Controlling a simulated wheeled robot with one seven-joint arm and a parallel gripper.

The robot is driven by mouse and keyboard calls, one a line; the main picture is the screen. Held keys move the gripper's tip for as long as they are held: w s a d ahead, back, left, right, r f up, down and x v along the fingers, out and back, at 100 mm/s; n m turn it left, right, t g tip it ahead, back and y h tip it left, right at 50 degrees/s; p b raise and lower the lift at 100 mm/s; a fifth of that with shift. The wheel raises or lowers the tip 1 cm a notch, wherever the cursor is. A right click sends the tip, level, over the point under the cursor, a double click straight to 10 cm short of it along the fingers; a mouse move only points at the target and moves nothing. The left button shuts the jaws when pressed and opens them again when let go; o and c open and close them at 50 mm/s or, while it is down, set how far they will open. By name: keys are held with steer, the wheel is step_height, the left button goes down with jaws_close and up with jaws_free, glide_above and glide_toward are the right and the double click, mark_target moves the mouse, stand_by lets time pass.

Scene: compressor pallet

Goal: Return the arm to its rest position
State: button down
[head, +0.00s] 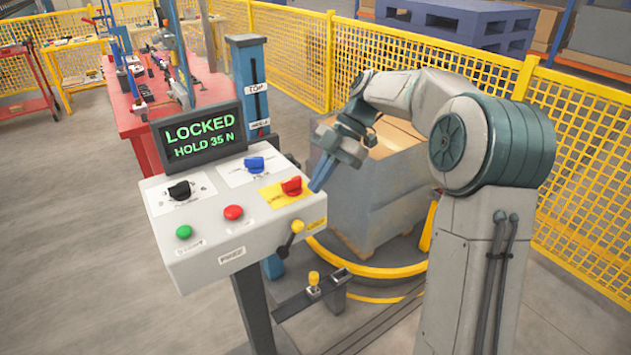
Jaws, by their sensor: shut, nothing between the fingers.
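My arm rises at the right of the head view and bends over toward the control panel. My gripper (322,172) is shut and empty. Its fingertips point down and left, close to the panel's right edge near the red knob on the yellow plate (291,186). I cannot tell whether they touch the panel. The display (198,138) reads "LOCKED HOLD 35 N".
A wrapped pallet load (375,195) stands behind my gripper, inside a yellow ring (385,272). A blue post (250,85) stands behind the display. A red workbench (120,115) is at the back left. Yellow mesh fencing (590,130) runs behind. Floor at left is clear.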

steer(key=s+d+f+m+t+h+p, duration=0.1)
steer(key=s+d+m+t+h, duration=0.2)
steer(key=s+m, duration=0.8)
steer(key=s+d+f+m+t+h+p, duration=0.1)
steer(key=s+d+f+m+t+h, duration=0.1)
steer(key=s+m, duration=0.9)
steer(key=d+m+t+h, duration=0.1)
steer(key=d+m+t, duration=0.1)
steer(key=d+m, duration=0.1)
steer(key=shift+s+d+f+m+h, duration=0.25)
steer(key=shift+s+d+m+h, duration=0.05)
steer(key=shift+s+m+h, duration=0.1)
